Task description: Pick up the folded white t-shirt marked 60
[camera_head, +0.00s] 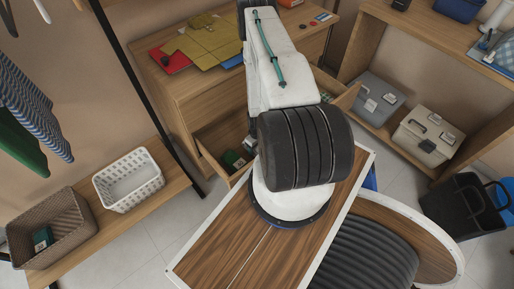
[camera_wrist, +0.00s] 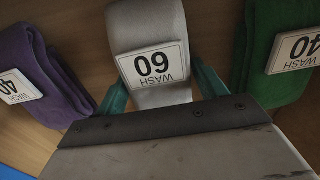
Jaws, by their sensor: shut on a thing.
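The folded white t-shirt (camera_wrist: 148,25) is at the top centre of the wrist view, with a white tag reading WASH 60 (camera_wrist: 154,64), upside down there. My gripper (camera_wrist: 160,90) has a teal finger on each side of the t-shirt and is shut on it. The t-shirt's lower part is hidden by the dark edge of my gripper's body. In the head view my arm hides the gripper and the t-shirt.
In the wrist view, a folded purple garment (camera_wrist: 50,70) lies left and a folded green one (camera_wrist: 282,30) right, both tagged 40. In the head view, an open drawer (camera_head: 206,152) of the wooden dresser (camera_head: 185,95) shows beside my arm. A white basket (camera_head: 128,180) stands left.

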